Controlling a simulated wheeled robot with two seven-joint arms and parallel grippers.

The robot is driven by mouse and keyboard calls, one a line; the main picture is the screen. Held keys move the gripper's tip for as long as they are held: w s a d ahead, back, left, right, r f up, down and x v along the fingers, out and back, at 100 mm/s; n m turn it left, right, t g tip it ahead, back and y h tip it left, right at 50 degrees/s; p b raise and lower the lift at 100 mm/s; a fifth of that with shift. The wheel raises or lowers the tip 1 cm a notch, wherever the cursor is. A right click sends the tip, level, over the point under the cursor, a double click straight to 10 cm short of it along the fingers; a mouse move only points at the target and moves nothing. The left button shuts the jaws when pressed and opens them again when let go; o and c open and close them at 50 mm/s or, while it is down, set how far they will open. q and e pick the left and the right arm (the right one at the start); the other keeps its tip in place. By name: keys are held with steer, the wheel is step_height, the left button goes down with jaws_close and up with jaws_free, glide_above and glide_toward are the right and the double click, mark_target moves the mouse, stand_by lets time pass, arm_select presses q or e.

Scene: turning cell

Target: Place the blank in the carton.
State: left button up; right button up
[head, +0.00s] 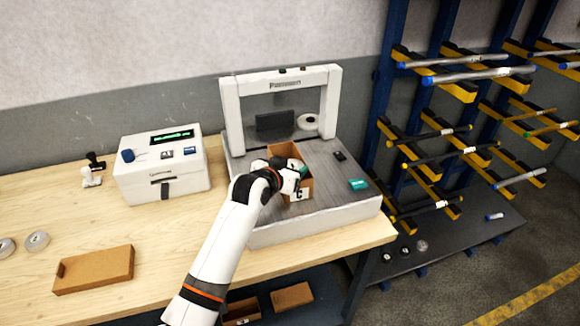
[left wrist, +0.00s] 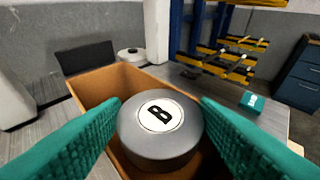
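The open brown carton (head: 306,186) stands on the grey bed of the white machine in the head view. My left gripper (head: 297,170) reaches down over its opening. In the left wrist view the carton wall (left wrist: 91,88) surrounds a dark grey round blank (left wrist: 160,148) with a white label marked B. The teal finger pads of my left gripper (left wrist: 160,106) meet the blank on both sides, so it appears shut on it. The blank is at the carton's mouth; whether it touches the floor is hidden. My right gripper is not in view.
The white machine frame (head: 231,112) rises behind the carton. A white roll (head: 308,122) and teal box (head: 358,184) are on the bed. A white control box (head: 163,171) and cardboard tray (head: 94,270) lie left on the bench. A bar rack (head: 432,134) stands right.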

arm_select(q)
steer(key=o, duration=0.4)
steer(key=shift+c, duration=0.2)
steer(key=shift+r, duration=0.2)
steer(key=r+b+v, duration=0.1)
steer(key=v, duration=1.1)
